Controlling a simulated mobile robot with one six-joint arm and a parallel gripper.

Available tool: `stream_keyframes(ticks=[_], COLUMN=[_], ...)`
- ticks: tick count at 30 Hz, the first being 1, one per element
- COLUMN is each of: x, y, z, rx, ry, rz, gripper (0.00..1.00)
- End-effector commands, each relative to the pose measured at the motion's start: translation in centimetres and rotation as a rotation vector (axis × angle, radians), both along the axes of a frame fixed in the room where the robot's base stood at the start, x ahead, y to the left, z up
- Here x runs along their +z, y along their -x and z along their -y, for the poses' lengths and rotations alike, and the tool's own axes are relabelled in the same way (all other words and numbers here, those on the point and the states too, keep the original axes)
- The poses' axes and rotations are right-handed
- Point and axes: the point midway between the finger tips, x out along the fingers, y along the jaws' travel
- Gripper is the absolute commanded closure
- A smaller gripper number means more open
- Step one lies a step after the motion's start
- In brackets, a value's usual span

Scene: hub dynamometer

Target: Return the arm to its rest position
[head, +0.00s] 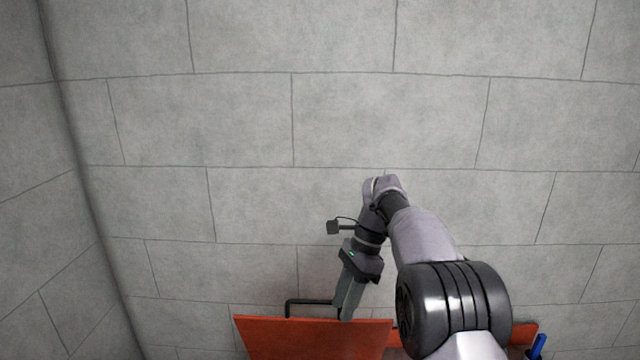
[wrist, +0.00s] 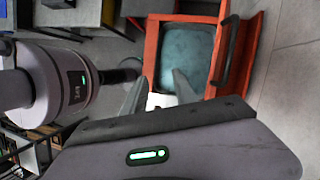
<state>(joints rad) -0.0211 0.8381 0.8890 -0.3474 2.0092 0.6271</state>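My gripper (head: 343,312) hangs at the end of my bent arm, pointing down at the left part of the orange cart (head: 300,338) in the head view. In the wrist view, the two grey fingers of my gripper (wrist: 160,76) stand apart, with no object visibly clamped at their tips. A small white patch shows between the fingers, low down; I cannot tell what it is. The orange cart (wrist: 152,50) lies beyond the fingers, with a grey-blue surface inside its rim. Whether the fingers touch the cart cannot be told.
The cart's black handle (head: 305,302) is just left of my gripper; it also shows in the wrist view (wrist: 222,55). A blue object (head: 538,346) stands at the cart's right end. Grey block walls (head: 250,120) fill the background. The area above the arm looks clear.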

Motion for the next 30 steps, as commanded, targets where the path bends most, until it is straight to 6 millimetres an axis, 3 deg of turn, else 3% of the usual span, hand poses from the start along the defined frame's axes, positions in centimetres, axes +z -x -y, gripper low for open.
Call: stream_keyframes(ticks=[1,5,8,12,16,18,21,30], x=[-1.2,-2.1,-4.9,-12.2,-19.8,-22.4,-24.2,-24.1], y=[1.1,6.0,12.3,21.9,28.4,30.3,31.6,31.8], z=[0.4,1.6,2.6,3.7,4.4,4.6,4.8,4.9], rx=[0.042,0.205,0.36,0.569,0.714,0.761,0.797,0.806], ry=[0.0,0.012,0.04,0.113,0.194,0.227,0.254,0.26], rz=[0.051,0.235,0.412,0.65,0.813,0.865,0.902,0.91], gripper=[0.66,0.66,0.66,0.66,0.66,0.66,0.66,0.66])
